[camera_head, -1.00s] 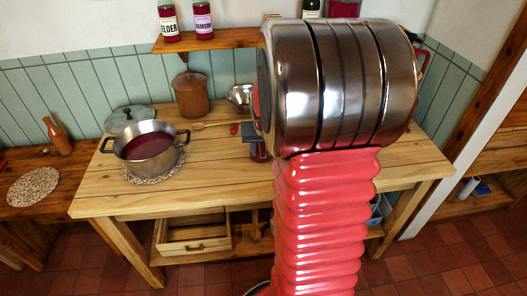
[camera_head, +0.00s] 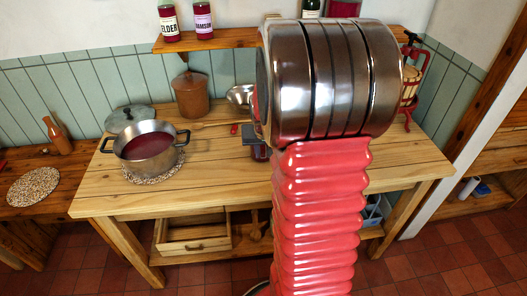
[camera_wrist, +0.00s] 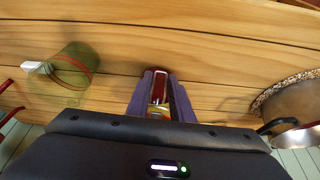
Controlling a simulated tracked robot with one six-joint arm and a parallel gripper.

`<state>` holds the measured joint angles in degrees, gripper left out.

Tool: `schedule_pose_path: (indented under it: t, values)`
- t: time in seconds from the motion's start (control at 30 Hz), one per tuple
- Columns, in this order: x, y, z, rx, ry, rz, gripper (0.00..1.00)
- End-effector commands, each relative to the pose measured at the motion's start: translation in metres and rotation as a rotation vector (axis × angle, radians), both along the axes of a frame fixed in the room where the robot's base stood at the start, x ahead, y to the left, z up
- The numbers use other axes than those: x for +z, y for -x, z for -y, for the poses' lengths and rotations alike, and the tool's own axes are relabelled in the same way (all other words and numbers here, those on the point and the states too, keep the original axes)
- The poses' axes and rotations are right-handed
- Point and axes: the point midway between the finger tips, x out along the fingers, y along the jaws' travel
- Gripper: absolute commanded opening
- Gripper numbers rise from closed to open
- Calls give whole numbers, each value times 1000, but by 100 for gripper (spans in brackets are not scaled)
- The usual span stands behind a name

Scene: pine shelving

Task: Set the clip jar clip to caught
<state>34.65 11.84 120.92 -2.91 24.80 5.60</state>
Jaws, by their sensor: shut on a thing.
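My gripper (camera_wrist: 158,95) shows its two dark purple fingers in the wrist view, closed on a small red piece (camera_wrist: 159,86) with a pale edge. This piece may be the clip of the clip jar, but I cannot tell whether the clip is caught. In the head view a dark red jar-like shape (camera_head: 259,153) shows under a dark block, beside my arm, which hides most of it.
A steel pot (camera_head: 147,150) of red liquid sits on a speckled mat on the pine table (camera_head: 215,185). A brown crock (camera_head: 191,95) and steel bowl (camera_head: 239,95) stand at the back. A red-framed press (camera_head: 411,85) stands at the right. The table's front left is clear.

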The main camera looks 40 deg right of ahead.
Motion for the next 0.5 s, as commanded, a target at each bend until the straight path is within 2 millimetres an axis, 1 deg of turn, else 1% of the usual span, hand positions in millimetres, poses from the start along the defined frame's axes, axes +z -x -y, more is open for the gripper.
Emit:
schedule_pose_path:
  t: [0.03,0.1,0.33,0.5]
  values:
    - [0,0,0,0,0,0,5]
    - [0,0,0,0,0,0,0]
    - [-1,1,0,-1,8,8,0]
    - [-4,1,0,-2,37,44,0]
